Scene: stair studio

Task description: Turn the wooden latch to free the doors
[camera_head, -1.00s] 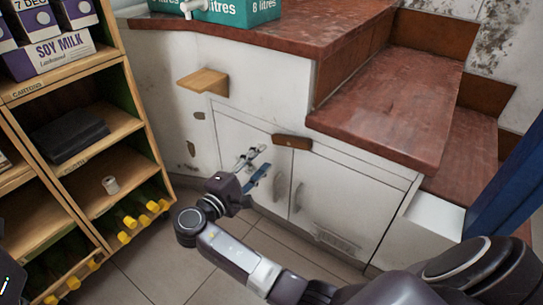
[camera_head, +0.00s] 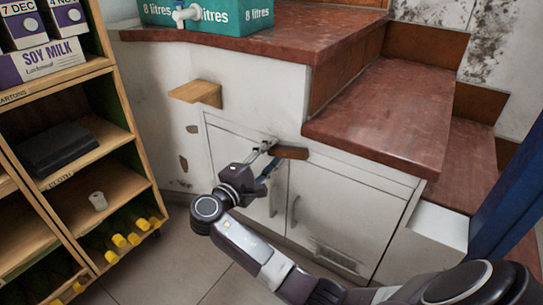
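The brown wooden latch (camera_head: 292,153) lies roughly level at the top of the seam between two white cupboard doors, the left door (camera_head: 228,150) and the right door (camera_head: 345,210). Both doors look shut. My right gripper (camera_head: 270,155) is at the latch's left end, one grey finger above and one bluish finger below. The fingers look spread, with the latch's end near or between them; I cannot tell whether they touch it. My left gripper is not in view.
Red-brown steps (camera_head: 385,115) rise above and right of the doors. A small wooden ledge (camera_head: 196,92) sticks out at the upper left. A wooden shelf unit (camera_head: 120,110) stands at the left. The tiled floor (camera_head: 190,265) before the doors is clear.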

